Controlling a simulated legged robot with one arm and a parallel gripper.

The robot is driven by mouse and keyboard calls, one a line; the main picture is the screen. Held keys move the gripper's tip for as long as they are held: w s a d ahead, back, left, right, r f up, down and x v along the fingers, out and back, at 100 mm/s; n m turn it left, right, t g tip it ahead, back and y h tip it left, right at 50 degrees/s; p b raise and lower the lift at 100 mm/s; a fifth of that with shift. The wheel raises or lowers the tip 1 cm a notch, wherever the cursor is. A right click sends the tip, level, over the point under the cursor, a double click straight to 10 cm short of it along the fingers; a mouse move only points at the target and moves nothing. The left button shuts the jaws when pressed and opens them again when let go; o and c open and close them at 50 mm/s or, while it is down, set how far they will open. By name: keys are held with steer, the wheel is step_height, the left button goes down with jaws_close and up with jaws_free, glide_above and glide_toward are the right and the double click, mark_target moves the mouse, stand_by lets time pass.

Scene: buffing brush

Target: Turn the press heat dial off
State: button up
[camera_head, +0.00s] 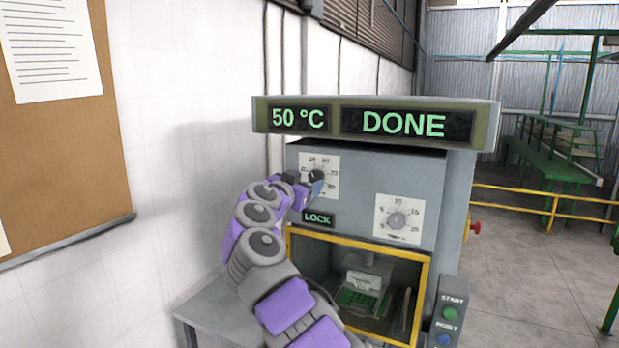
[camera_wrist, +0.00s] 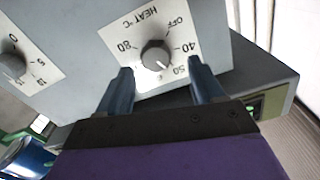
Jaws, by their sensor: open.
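The heat dial (camera_wrist: 157,55) is a grey round knob on a white scale plate marked HEAT °C, OFF, 40, 50 and 80, upside down in the wrist view. Its light pointer mark faces near the 50. My gripper (camera_wrist: 160,68) is open, with one blue finger on either side of the knob, and I see no clear contact. In the head view, the scale plate (camera_head: 325,163) is on the press front, and my gripper mostly hides the knob. The press display (camera_head: 393,123) reads 50 °C and DONE.
A second dial (camera_head: 397,220) sits lower right on the press. A LOCK sign (camera_head: 318,219) lights above the yellow-framed chamber opening (camera_head: 430,290). START and RESET buttons (camera_head: 448,321) are at the right. A white wall with a corkboard (camera_head: 70,150) stands at left.

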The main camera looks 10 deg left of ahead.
mark_target(314, 177)
steer(key=x, duration=0.1)
steer(key=p+x, duration=0.1)
steer(key=x, duration=0.1)
steer(key=shift+w+d, duration=0.1)
steer(key=shift+d, duration=0.3)
steer(key=shift+w+a, duration=0.1)
steer(key=shift+w, duration=0.1)
steer(key=shift+a, duration=0.1)
steer(key=c, duration=1.1)
